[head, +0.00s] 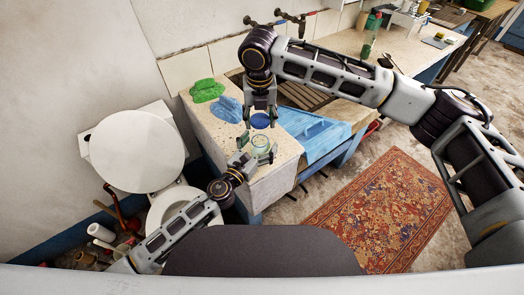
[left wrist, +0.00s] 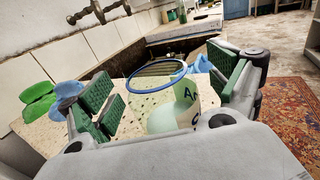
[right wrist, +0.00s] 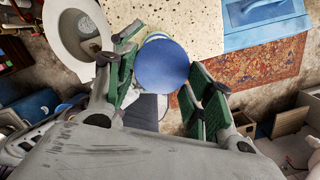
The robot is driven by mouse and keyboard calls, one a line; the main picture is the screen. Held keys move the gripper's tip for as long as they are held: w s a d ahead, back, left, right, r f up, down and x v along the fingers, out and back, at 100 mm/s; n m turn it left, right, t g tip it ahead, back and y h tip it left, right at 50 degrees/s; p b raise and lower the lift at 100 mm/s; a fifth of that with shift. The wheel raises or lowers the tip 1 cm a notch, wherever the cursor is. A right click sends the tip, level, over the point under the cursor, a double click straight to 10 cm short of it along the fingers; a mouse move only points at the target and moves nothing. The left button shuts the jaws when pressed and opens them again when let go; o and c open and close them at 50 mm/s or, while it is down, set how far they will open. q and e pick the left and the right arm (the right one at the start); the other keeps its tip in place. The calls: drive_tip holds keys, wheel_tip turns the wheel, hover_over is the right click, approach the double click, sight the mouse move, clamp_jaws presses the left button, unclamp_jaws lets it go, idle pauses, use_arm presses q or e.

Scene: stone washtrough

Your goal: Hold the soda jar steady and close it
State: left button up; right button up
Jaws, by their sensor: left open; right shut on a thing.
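The soda jar (head: 262,146) is clear glass with a pale green label and stands upright on the near end of the speckled stone top. In the left wrist view the jar (left wrist: 165,100) shows its open mouth with a blue ring, between the green pads of my left gripper (left wrist: 165,103). That gripper is open, a finger on either side of the jar, with gaps visible. My right gripper (head: 260,106) is shut on the round blue lid (head: 260,121), held flat above and slightly behind the jar in the head view. In the right wrist view the lid (right wrist: 162,65) hides most of the jar.
A blue panel (head: 318,143) lies to the right of the jar. A toilet (head: 136,150) stands left; a patterned rug (head: 380,205) covers the floor at right.

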use_arm(q)
drive_tip(key=shift+w+d, duration=0.1)
drive_tip(key=shift+w, duration=0.05)
drive_tip(key=c, duration=1.6)
drive_tip(key=shift+o, duration=0.2)
use_arm(e)
approach(261, 136)
drive_tip(key=shift+s+f, duration=0.5)
drive_tip(key=shift+s, duration=0.2)
drive_tip(key=shift+s+f, duration=0.45)
drive_tip(key=shift+s, duration=0.25)
drive_tip(key=shift+f, duration=0.1)
drive_tip(key=shift+f, duration=0.8)
drive_tip(key=shift+f, duration=0.45)
use_arm(q)
drive_tip(key=shift+d, duration=0.1)
use_arm(e)
drive_tip(key=shift+s+f, duration=0.1)
drive_tip(key=shift+f, duration=0.2)
